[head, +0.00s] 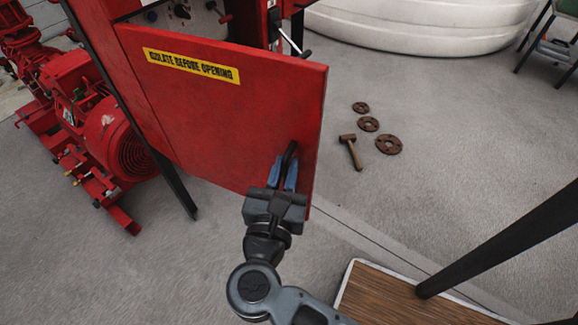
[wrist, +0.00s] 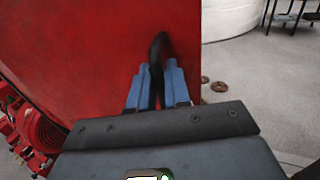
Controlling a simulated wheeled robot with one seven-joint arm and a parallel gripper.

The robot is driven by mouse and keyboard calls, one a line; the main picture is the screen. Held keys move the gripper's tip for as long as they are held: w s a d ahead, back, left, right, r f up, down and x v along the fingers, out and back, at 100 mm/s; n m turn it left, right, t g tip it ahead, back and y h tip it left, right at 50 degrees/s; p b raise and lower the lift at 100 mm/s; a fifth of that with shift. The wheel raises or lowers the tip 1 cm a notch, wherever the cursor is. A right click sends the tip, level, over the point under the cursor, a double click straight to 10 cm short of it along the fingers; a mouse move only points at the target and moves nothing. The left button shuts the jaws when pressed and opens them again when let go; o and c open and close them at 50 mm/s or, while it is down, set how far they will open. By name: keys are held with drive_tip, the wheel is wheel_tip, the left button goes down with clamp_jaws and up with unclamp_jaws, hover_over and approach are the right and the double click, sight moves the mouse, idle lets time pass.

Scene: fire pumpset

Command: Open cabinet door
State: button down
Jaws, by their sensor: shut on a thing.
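The red cabinet door (head: 225,105) carries a yellow "ISOLATE BEFORE OPENING" label (head: 191,65). It stands partly open, with the red cabinet (head: 245,25) and some of its inside panel showing above its top edge. A black handle (head: 290,155) is near the door's free right edge; it also shows in the wrist view (wrist: 158,48). My gripper (head: 283,172) has its blue fingers on either side of the handle and is shut on it. In the wrist view the fingers (wrist: 157,85) hold the handle's lower part, and the door (wrist: 100,45) fills the left and middle.
A red motor and pump (head: 105,130) stand on the left. A hammer (head: 351,150) and rusty flanges (head: 388,145) lie on the floor to the right of the door. A wooden-topped table (head: 380,300) is at the lower right. The grey floor around the hammer is mostly clear.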

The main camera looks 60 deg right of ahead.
drive_tip(key=shift+w+a+r+b, duration=0.1)
drive_tip(key=shift+w+a+b, duration=0.15)
drive_tip(key=shift+a, duration=0.75)
drive_tip(key=shift+w+a+b, duration=0.1)
drive_tip(key=shift+w+a, duration=0.1)
drive_tip(key=shift+a, duration=0.75)
drive_tip(key=c, duration=1.3)
unclamp_jaws()
drive_tip(key=shift+b+v, duration=0.55)
drive_tip(key=shift+v, duration=3.3)
drive_tip(key=shift+s, duration=0.1)
